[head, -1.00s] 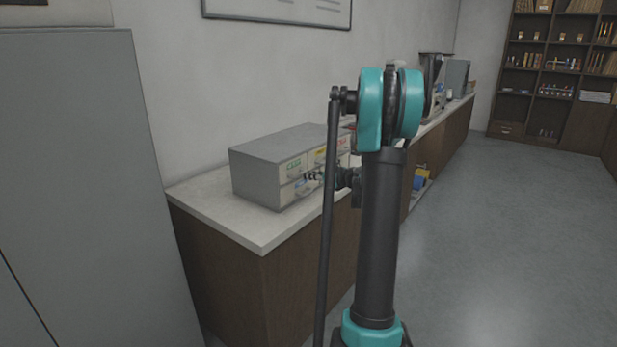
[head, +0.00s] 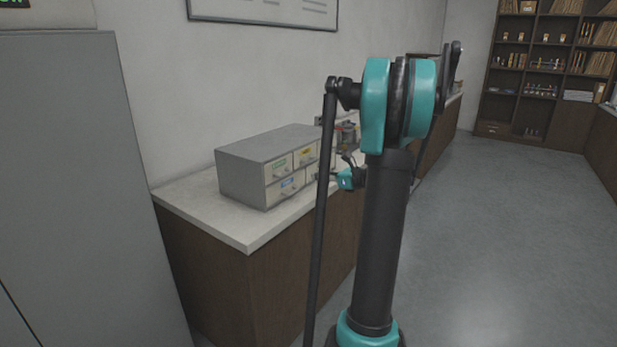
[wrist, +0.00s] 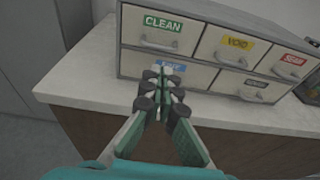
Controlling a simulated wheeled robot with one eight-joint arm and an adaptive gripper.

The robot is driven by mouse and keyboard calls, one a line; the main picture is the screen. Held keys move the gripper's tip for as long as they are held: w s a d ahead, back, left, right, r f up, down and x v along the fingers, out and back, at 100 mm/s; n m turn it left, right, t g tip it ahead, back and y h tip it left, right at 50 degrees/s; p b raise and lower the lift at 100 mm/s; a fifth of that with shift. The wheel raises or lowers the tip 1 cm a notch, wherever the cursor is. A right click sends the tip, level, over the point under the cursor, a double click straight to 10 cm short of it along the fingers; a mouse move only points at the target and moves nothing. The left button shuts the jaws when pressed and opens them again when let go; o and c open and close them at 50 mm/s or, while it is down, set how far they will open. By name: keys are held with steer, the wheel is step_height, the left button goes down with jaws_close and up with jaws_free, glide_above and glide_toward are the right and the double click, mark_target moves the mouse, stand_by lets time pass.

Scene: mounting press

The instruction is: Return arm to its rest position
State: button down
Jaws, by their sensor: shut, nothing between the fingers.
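My gripper (wrist: 162,86) is shut and empty in the wrist view, its fingertips together in front of the grey drawer cabinet (wrist: 205,14). The fingertips overlap the lower left drawer in the picture and partly hide its blue label; I cannot tell the exact gap. In the head view my arm (head: 385,240) stands upright in the middle, and the wrist part beside it, right of the drawer cabinet (head: 262,148), is partly hidden behind the arm.
The cabinet stands on a pale countertop (head: 190,200) over dark wood. Its drawers carry labels such as CLEAN (wrist: 163,23) and VOID (wrist: 238,43). A tall grey locker (head: 95,190) is at left. Open floor (head: 500,240) lies at right, with shelves (head: 540,70) beyond.

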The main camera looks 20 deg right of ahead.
steer(key=s+a+f+n+g+h, duration=0.25)
steer(key=s+a+f+n, duration=0.25)
steer(key=s+a+n, duration=0.3)
steer(key=s+a+f+n+g+h, duration=0.1)
steer(key=s+a+f+n+g, duration=0.3)
steer(key=s+a+f+n, duration=0.45)
steer(key=s+d+f+n+g+h, duration=0.1)
steer(key=s+d+f+n+h, duration=0.1)
steer(key=s+n, duration=0.4)
steer(key=s+d+f+n+h, duration=0.2)
steer(key=s+n, duration=0.4)
steer(key=s, duration=0.4)
steer(key=shift+s+f+g+h, duration=0.4)
steer(key=shift+f+h, duration=0.3)
steer(key=shift+h, duration=0.25)
